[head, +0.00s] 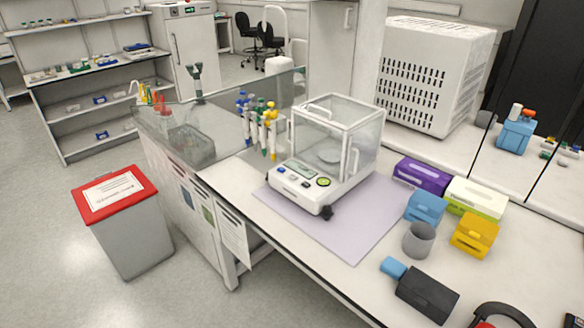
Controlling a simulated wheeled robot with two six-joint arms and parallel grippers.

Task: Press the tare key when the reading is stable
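A white balance (311,192) with a clear glass draft shield (340,128) stands on a lilac mat (355,238) on the bench. A round pan (331,156) shows inside the shield, and I see nothing clearly resting on it. The balance's sloped front panel has small dark and blue areas and a round yellow-green spot (323,182) at its right end. The reading and key labels are too small to read, so I cannot tell which key is tare or whether the reading is stable. Neither of my grippers is in view.
Pipettes on a stand (259,130) are behind the balance's left side. Right of the mat are purple (421,177) and white-green (477,197) boxes, blue and yellow boxes, a grey cup (419,239) and a dark item (427,296). A red-lidded bin (115,194) stands on the floor.

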